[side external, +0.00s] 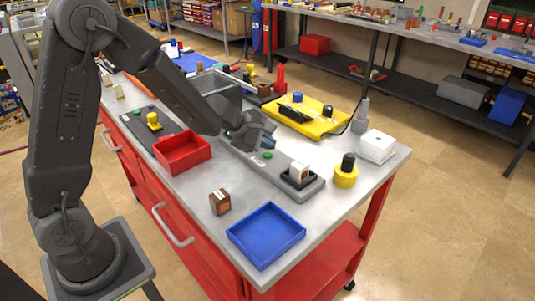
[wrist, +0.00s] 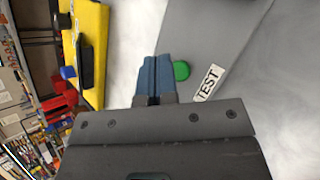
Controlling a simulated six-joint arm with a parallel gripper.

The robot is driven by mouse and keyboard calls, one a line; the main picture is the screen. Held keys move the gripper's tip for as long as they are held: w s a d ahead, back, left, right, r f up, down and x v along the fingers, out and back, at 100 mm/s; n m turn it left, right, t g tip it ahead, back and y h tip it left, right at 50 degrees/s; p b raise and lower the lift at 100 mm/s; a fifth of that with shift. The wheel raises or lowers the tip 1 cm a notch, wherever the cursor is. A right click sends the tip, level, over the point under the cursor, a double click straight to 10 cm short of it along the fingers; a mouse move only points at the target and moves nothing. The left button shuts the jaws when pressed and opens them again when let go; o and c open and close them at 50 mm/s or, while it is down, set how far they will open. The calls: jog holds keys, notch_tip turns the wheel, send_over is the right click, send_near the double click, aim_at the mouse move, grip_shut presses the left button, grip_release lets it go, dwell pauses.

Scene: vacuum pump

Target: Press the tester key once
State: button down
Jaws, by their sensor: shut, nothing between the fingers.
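The tester (side external: 245,154) is a long grey plate on the bench, with a white block (side external: 299,170) in a black socket at its near right end. Its green round key (side external: 267,155) sits on the plate. In the wrist view the key (wrist: 182,71) shows beside a white TEST label (wrist: 209,83). My gripper (side external: 267,139) is over the plate, close to the key. In the wrist view its blue fingers (wrist: 154,75) are together and empty, just left of the key and partly overlapping its edge. I cannot tell whether they touch it.
A yellow tray (side external: 318,128) lies behind the plate; it also shows in the wrist view (wrist: 98,20). A red bin (side external: 182,152), blue tray (side external: 266,235), brown block (side external: 220,201), yellow-black knob (side external: 346,170) and white box (side external: 378,146) stand around. Bare bench lies in front of the plate.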

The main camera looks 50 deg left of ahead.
aim_at(267, 155)
jog(key=shift+f, duration=0.2)
jog(key=shift+f, duration=0.2)
jog(key=shift+f, duration=0.4)
dwell(1.0)
jog(key=shift+r, duration=0.8)
jog(key=shift+r, duration=2.55)
